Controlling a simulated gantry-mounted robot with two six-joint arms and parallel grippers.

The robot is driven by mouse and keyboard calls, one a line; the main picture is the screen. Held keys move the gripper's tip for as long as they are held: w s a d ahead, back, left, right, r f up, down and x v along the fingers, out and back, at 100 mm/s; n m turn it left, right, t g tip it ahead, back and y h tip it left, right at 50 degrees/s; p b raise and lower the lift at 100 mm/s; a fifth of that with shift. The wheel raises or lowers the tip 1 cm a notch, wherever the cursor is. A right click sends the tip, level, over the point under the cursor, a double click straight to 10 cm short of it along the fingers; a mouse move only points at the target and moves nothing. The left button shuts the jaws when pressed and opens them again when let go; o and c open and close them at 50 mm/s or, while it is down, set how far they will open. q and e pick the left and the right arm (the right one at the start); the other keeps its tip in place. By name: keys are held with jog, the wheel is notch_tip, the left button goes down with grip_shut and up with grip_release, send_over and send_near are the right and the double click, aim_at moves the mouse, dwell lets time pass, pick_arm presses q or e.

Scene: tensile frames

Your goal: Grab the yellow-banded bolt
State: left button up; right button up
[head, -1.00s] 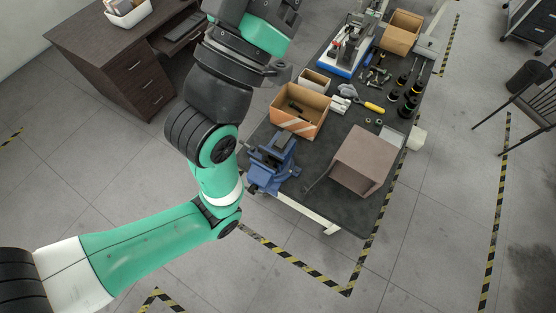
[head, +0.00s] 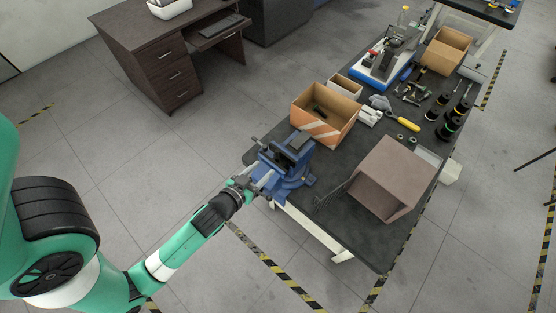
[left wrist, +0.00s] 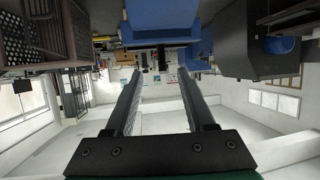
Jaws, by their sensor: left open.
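Several small bolts and fittings (head: 412,92) lie loose on the dark workbench (head: 335,230), near its right side. They are too small in the head view for me to tell a yellow band on any of them. My left gripper (head: 260,186) is open beside the blue vise (head: 294,160) at the bench's near left edge, well away from the bolts. In the left wrist view the two fingers (left wrist: 160,75) are spread with nothing between them. Blue metal, apparently the vise, shows above them. My right gripper is not in view.
A yellow-handled screwdriver (head: 404,123) and dark spools (head: 447,128) lie near the bolts. A second carton (head: 446,50) stands farther back. The bench's near corner is clear.

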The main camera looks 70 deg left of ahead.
aim_at(276, 156)
pick_arm(q)
jog(key=x, duration=1)
jog(key=shift+w+a+r, duration=0.1)
jog(key=shift+a+r, duration=0.05)
jog(key=shift+a, duration=0.1)
grip_shut()
